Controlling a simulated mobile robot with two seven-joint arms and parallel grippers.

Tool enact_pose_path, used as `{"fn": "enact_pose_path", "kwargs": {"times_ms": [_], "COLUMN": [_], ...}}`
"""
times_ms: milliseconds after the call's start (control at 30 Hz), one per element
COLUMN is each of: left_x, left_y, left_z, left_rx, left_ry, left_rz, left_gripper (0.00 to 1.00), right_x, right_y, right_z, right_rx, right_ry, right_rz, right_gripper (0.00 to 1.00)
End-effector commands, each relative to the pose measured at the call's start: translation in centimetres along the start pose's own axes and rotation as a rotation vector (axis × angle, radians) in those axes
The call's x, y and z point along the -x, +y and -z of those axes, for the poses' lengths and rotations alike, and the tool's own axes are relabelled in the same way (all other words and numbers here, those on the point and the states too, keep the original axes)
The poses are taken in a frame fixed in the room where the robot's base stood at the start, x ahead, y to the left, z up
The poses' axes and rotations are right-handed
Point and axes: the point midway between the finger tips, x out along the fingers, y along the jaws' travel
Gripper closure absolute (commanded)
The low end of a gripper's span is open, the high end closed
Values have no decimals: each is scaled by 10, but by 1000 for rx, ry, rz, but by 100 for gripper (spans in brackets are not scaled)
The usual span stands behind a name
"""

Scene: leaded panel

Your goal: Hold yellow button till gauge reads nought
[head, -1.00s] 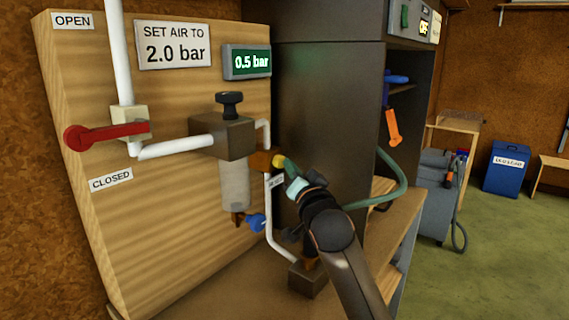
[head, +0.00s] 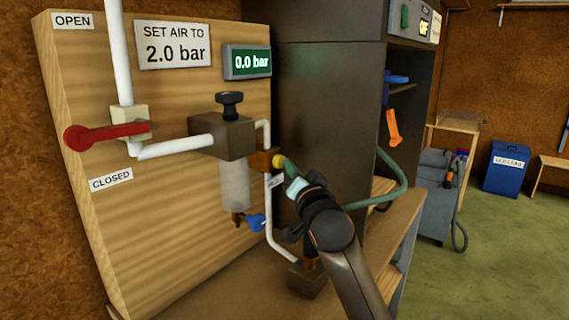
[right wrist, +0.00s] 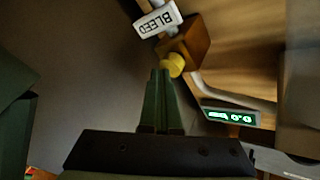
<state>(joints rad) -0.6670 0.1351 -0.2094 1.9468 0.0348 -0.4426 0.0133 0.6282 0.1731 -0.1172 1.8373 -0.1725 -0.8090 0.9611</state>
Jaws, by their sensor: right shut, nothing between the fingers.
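The yellow button (head: 277,161) sits on the side of a brown block (head: 261,160) beside the air regulator. My right gripper (head: 285,167) is shut and empty, its green fingertips against or very close to the button. In the right wrist view, the shut fingertips (right wrist: 162,74) meet the lower edge of the yellow button (right wrist: 173,65), and I cannot tell how far it is pressed. A BLEED label (right wrist: 157,19) is beside the block. The gauge (head: 247,62) reads 0.0 bar; it also shows upside down in the right wrist view (right wrist: 230,115). My left gripper is out of view.
A red lever (head: 105,135) lies level on the panel, between OPEN and CLOSED labels. A dark cabinet (head: 325,110) stands close to the right of the panel.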

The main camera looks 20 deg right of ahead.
Motion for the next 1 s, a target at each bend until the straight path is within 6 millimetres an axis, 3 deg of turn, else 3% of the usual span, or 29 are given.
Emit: {"fn": "enact_pose_path", "kwargs": {"times_ms": [1000], "left_x": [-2], "left_y": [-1], "left_z": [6], "left_rx": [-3], "left_ry": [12], "left_rz": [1], "left_gripper": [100], "right_x": [0], "right_y": [0], "right_z": [0], "right_rx": [-1], "right_ry": [-2], "right_rz": [1], "right_gripper": [100]}}
